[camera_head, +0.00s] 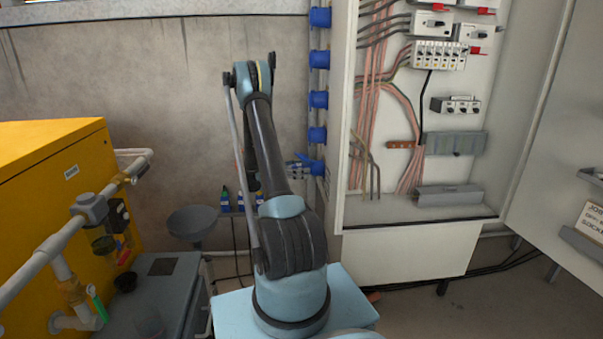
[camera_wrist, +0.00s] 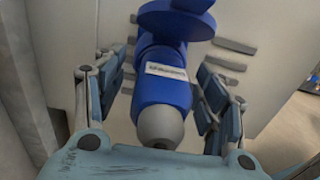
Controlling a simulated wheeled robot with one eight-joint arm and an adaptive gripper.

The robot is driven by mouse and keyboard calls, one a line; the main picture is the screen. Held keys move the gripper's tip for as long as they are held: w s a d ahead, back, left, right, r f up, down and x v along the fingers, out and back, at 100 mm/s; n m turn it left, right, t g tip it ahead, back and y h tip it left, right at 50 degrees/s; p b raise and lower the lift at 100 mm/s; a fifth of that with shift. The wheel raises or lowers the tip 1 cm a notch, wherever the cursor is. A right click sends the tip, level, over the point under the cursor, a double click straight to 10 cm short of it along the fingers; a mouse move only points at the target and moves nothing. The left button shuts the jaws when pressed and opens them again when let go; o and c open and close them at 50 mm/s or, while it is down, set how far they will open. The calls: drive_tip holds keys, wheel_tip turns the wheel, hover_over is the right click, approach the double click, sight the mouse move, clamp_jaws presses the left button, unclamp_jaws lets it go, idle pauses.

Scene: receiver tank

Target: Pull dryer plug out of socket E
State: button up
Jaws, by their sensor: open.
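The dryer plug (camera_wrist: 163,95) is a blue cylinder with a grey rear end and a white label, seen large in the wrist view. Its far end meets a blue socket (camera_wrist: 176,22) with a round flange; it appears seated there. My gripper (camera_wrist: 168,72) is open, with one pair of finger pads on each side of the plug and gaps between. In the head view my gripper (camera_head: 298,170) is at the lowest blue socket (camera_head: 317,167) of the column, partly hidden by my arm. The socket's letter is not readable.
More blue sockets (camera_head: 318,99) line the cabinet's left side above. The open electrical cabinet (camera_head: 411,232) holds wires and breakers, its door (camera_head: 555,130) swung right. A yellow machine (camera_head: 60,170) with pipes and a grey funnel (camera_head: 192,222) stand left.

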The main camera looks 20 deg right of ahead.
drive_tip(key=shift+c, duration=0.6)
drive_tip(key=c, duration=1.3)
drive_tip(key=shift+c, duration=0.2)
drive_tip(key=shift+a, duration=0.1)
drive_tip(key=shift+v, duration=2.95)
drive_tip(key=o, duration=0.5)
drive_tip(key=shift+c, duration=1.3)
